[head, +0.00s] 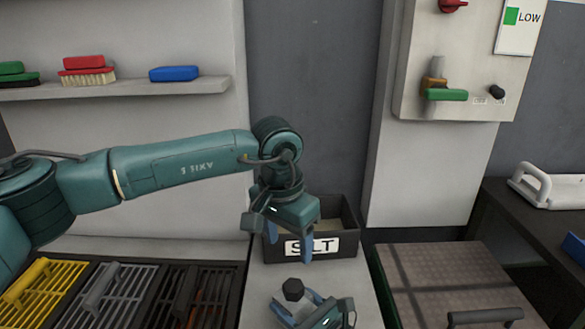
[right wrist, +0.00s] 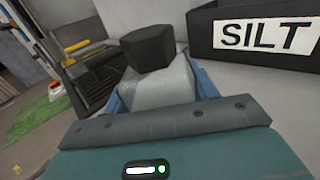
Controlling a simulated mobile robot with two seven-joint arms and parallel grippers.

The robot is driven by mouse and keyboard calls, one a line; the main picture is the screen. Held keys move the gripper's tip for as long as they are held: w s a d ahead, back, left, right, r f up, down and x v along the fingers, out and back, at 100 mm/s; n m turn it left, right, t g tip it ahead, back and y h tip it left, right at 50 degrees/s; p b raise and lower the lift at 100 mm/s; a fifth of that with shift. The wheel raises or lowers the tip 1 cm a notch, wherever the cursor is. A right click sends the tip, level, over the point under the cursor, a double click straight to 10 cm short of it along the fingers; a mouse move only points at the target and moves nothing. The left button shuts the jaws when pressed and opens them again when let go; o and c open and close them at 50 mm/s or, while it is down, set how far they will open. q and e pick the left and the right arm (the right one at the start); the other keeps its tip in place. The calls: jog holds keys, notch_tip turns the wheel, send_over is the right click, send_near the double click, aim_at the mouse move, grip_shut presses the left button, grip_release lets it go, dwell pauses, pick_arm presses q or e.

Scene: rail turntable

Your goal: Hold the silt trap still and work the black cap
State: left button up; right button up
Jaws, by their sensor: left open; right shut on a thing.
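The black cap (head: 293,290) sits on top of the silt trap, below my left gripper in the head view. In the right wrist view the cap (right wrist: 149,47) is dark and faceted, and the silt trap (right wrist: 160,88) under it is pale grey. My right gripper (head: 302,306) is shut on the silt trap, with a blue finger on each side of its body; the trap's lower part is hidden. My left gripper (head: 289,246) is open and empty, pointing down above the cap and apart from it.
A black box labelled SILT (head: 350,240) stands just behind the left gripper. Yellow, grey and dark grates (head: 110,290) lie at left. A brown panel with a black handle (head: 486,316) is at right. A shelf (head: 130,91) holds brushes and a blue block.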

jog(key=o, duration=1.4)
jog(key=shift+o, duration=0.2)
jog(key=shift+d, duration=0.1)
